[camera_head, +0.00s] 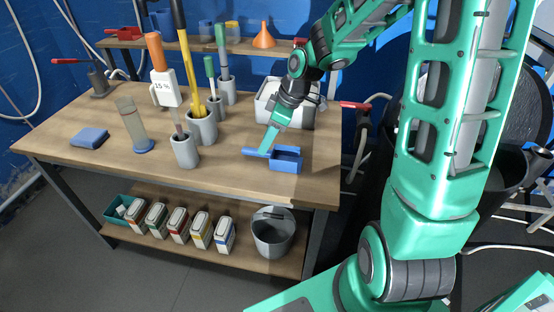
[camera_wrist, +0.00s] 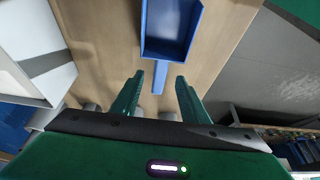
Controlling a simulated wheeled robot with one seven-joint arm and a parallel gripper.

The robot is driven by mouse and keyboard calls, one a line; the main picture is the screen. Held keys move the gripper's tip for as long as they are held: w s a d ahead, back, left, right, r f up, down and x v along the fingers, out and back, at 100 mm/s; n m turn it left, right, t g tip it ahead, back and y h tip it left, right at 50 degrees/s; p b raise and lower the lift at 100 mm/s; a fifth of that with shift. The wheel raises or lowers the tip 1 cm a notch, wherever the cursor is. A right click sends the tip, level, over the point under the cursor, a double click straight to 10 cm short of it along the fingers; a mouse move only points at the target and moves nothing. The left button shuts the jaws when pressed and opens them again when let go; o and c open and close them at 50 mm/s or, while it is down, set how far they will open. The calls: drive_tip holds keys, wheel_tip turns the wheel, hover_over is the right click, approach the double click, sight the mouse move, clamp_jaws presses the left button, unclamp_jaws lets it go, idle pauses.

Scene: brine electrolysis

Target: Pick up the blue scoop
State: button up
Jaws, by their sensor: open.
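The blue scoop (camera_head: 287,163) lies on the wooden table near its front right edge, its handle pointing left in the head view. In the wrist view the scoop (camera_wrist: 171,28) is at the top, with its handle reaching down between my two fingers. My gripper (camera_head: 268,143) is at the handle, pointing down; in the wrist view my gripper (camera_wrist: 158,88) is open, with one finger on each side of the handle end. A gap shows on both sides. I cannot tell the exact height of the fingertips over the table.
A white bin (camera_head: 268,101) stands behind my gripper. Grey holders with tools, among them a grey cup (camera_head: 186,152), stand to the left. A blue sponge-like block (camera_head: 89,138) lies farther left. A grey bucket (camera_head: 273,238) and several small boxes stand on the lower shelf.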

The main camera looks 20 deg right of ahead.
drive_tip(key=shift+x, duration=2.7)
drive_tip(key=shift+d, duration=0.15)
clamp_jaws()
